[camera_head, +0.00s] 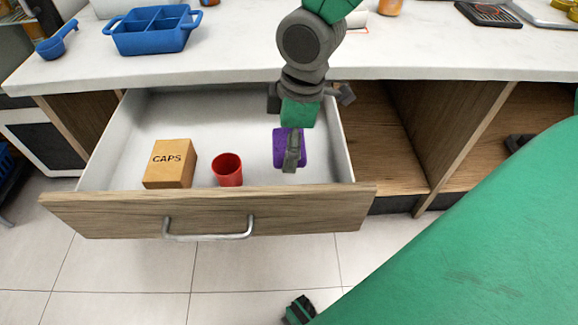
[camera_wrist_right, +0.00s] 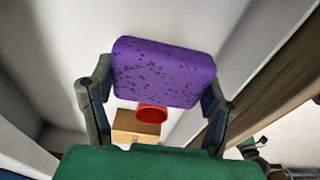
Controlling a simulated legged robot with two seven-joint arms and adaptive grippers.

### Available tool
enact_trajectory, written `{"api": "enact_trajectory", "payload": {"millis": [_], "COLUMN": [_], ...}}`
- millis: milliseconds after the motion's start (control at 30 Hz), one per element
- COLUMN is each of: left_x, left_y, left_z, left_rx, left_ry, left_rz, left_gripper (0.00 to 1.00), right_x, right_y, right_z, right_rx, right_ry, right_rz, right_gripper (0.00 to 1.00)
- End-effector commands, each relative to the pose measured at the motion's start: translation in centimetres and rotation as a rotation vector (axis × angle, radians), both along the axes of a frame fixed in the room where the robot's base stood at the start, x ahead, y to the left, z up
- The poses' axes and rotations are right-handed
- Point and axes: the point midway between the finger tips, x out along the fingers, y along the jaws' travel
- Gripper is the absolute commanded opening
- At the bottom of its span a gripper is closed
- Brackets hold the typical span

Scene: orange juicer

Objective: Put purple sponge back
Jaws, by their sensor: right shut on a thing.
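The purple sponge (camera_head: 280,147) is in the right part of the open drawer (camera_head: 120,211). My right gripper (camera_head: 290,152) reaches down into the drawer from above and is shut on the sponge. In the right wrist view the dark-speckled sponge (camera_wrist_right: 163,72) sits between the two fingers, one at each end. I cannot tell whether the sponge touches the drawer floor. My left gripper is not clearly in view.
A red cup (camera_head: 228,170) and a brown box marked CAPS (camera_head: 169,166) stand in the drawer left of the sponge. A blue divided tray (camera_head: 152,31) and a blue scoop (camera_head: 57,41) are on the white counter (camera_head: 230,58). An open shelf (camera_head: 385,150) lies right of the drawer.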

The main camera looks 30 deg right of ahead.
Motion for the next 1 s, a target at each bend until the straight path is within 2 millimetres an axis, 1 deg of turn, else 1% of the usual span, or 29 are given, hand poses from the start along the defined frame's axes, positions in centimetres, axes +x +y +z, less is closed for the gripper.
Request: {"api": "enact_trajectory", "payload": {"millis": [33, 100, 333, 500, 833, 867, 900, 933, 1000], "left_x": [0.0, 0.0, 0.0, 0.0, 0.0, 0.0, 0.0, 0.0, 0.0], "left_y": [0.0, 0.0, 0.0, 0.0, 0.0, 0.0, 0.0, 0.0, 0.0], "left_z": [-0.9, -1.6, -2.7, -3.9, -3.8, -3.8, -3.8, -3.8, -3.8], "left_rx": [0.0, 0.0, 0.0, 0.0, 0.0, 0.0, 0.0, 0.0, 0.0], "left_ry": [0.0, 0.0, 0.001, 0.0, 0.0, 0.0, 0.0, 0.0, 0.0], "left_rz": [0.0, 0.0, 0.0, 0.0, 0.0, 0.0, 0.0, 0.0, 0.0], "left_gripper": [0.31, 0.31, 0.31, 0.31, 0.31, 0.31, 0.31, 0.31, 0.31], "right_x": [0.0, -0.1, -0.1, 0.0, -0.1, -0.1, 0.0, 0.0, 0.0], "right_y": [0.0, -0.1, -0.2, -0.1, -0.1, -0.1, -0.1, -0.1, -0.1], "right_z": [-1.5, -3.0, -5.2, -7.7, -7.8, -7.9, -7.9, -7.8, -7.8], "right_rx": [-0.001, 0.0, 0.002, 0.001, 0.002, 0.002, 0.002, 0.002, 0.002], "right_ry": [0.003, 0.004, 0.001, 0.001, 0.001, 0.001, 0.001, 0.001, 0.001], "right_rz": [0.0, -0.001, -0.002, -0.001, -0.002, -0.002, -0.002, -0.002, -0.002], "right_gripper": [0.4, 0.4, 0.4, 0.4, 0.4, 0.75, 0.89, 0.92, 0.92]}}
